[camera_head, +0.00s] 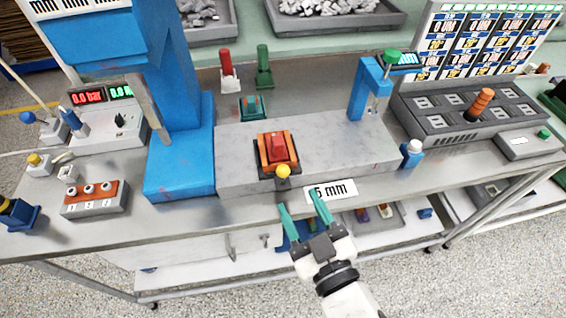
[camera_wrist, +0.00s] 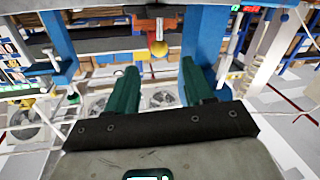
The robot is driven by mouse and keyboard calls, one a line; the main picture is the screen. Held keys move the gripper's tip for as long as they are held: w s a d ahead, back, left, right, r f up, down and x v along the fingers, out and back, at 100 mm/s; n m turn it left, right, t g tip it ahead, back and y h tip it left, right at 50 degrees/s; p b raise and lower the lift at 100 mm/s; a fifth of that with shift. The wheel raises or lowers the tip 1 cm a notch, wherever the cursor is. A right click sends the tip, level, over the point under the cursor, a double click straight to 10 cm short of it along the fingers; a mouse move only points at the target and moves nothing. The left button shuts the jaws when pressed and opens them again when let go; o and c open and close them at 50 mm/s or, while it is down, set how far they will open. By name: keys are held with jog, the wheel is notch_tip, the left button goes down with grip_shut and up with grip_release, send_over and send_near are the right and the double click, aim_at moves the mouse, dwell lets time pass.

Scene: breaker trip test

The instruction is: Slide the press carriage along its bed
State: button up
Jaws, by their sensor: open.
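The press carriage (camera_head: 277,150) is an orange and red block on a dark base, with a yellow ball knob (camera_head: 283,171) at its front. It sits on the grey press bed (camera_head: 345,148), left of the bed's middle. In the wrist view the carriage (camera_wrist: 157,22) shows at the top centre with the yellow knob (camera_wrist: 159,48) below it. My gripper (camera_head: 302,202) is open, its two green fingers apart and empty, in front of the bed and slightly right of the knob. In the wrist view the knob appears beyond and between the fingertips (camera_wrist: 158,75), apart from them.
A blue press column (camera_head: 180,110) stands at the bed's left. A blue gauge stand (camera_head: 366,88) rises at its right. A "5 mm" label (camera_head: 333,191) is on the front edge. A white-capped blue button (camera_head: 411,152) stands right of the bed. Space before the bench is clear.

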aim_at(283, 171)
jog(key=p+x, duration=0.1)
jog(key=x, duration=0.8)
jog(key=shift+w, duration=0.1)
jog(key=shift+c, duration=0.4)
grip_shut()
